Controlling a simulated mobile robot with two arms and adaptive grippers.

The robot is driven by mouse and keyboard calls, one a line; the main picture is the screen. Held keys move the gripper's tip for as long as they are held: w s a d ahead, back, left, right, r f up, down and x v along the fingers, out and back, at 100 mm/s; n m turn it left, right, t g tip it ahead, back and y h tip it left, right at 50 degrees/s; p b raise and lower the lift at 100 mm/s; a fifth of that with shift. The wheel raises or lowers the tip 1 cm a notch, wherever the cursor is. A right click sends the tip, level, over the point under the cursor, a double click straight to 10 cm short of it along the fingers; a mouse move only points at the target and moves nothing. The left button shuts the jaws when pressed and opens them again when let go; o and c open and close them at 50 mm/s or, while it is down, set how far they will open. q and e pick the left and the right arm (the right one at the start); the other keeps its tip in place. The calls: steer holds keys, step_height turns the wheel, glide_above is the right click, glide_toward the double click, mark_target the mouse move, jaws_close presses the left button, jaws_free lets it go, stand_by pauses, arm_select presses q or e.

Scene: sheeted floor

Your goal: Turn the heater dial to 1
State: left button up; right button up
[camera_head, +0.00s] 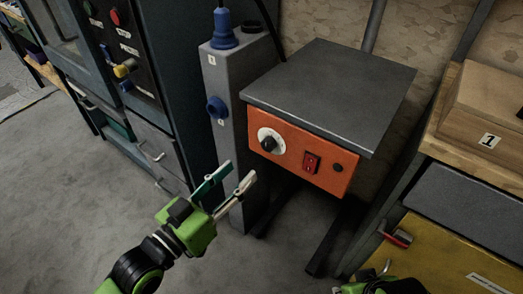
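The heater (325,178) has an orange front and a dark grey flat top, and stands in the middle of the head view. Its dial (268,144) is a black knob on a round white plate at the left of the front. The plate's marks are too small to read. My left gripper (236,176) is open and empty, below and left of the dial, apart from the heater. Its two fingers point up and right. My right gripper (372,284) is at the bottom edge, partly cut off, and its opening is unclear.
A red switch (312,162) sits right of the dial. A grey post (232,110) with blue knobs stands close left of the heater. A dark cabinet (160,125) with controls is further left. A wooden box (485,105) marked 1 and yellow drawer (430,250) are right.

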mark_target(266, 146)
arm_select(q)
steer(key=b+x, duration=0.1)
steer(key=x, duration=0.9)
steer(key=c, duration=1.1)
